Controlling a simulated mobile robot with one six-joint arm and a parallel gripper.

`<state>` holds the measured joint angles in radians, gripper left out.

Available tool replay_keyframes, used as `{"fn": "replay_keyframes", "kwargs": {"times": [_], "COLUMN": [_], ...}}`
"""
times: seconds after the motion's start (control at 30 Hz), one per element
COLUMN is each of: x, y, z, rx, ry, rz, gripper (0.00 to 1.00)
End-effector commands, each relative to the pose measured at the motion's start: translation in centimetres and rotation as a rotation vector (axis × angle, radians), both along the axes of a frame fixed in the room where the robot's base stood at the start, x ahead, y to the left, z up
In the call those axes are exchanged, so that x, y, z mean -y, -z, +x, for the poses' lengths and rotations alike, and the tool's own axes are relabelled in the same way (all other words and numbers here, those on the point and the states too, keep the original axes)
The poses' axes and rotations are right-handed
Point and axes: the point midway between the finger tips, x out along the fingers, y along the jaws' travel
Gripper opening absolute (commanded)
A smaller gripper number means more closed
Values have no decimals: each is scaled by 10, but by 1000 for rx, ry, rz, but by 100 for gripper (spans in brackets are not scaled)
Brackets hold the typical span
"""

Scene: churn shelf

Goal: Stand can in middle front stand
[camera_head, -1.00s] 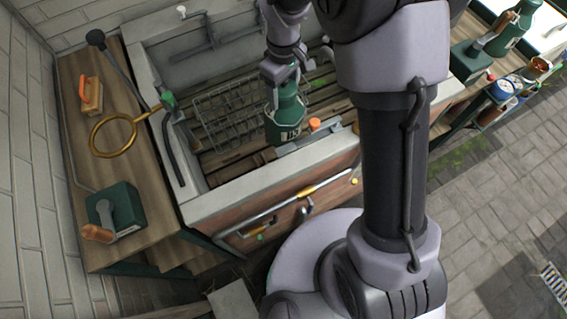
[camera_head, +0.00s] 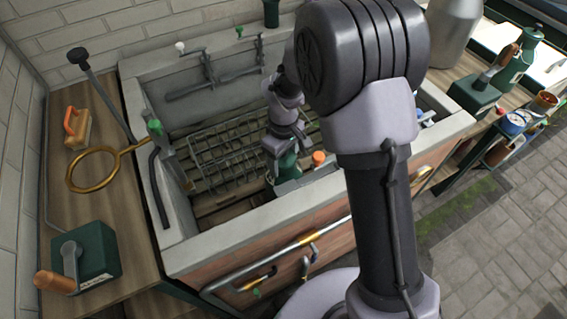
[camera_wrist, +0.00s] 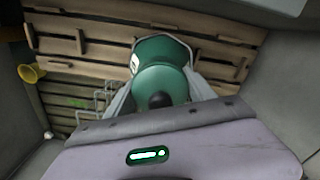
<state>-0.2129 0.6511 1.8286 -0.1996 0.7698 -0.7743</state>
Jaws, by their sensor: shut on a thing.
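A green can (camera_head: 286,166) with a white label is in my gripper (camera_head: 284,146), inside the big stone sink. In the wrist view the can (camera_wrist: 160,68) shows from above, its shoulder and dark top between the two fingers of my gripper (camera_wrist: 160,90). My gripper is shut on it. The can looks roughly upright, low near the slatted wooden floor (camera_wrist: 100,70) of the sink. The front wall of the sink hides its base, so I cannot tell whether it touches the slats. I cannot pick out the middle front stand.
A wire rack (camera_head: 225,150) stands in the sink left of the can. An orange knob (camera_head: 319,158) is close at its right. The sink's front wall (camera_head: 250,232) is near. A gold ring (camera_head: 92,170) and a green crank box (camera_head: 88,247) lie on the left bench.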

Motion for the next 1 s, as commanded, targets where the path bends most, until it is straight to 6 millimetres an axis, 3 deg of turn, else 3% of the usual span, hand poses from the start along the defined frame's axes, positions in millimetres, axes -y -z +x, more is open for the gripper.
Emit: {"fn": "replay_keyframes", "kwargs": {"times": [0.27,0.3,0.4,0.73,1.0], "x": [0,0,0,0,0], "y": [1,1,1,-6,-80], "z": [0,0,0,0,1], "rx": [1,0,0,1,4], "ry": [-1,-1,-1,-1,-1], "rz": [0,0,0,0,0], "gripper": [0,69,85,85,85]}}
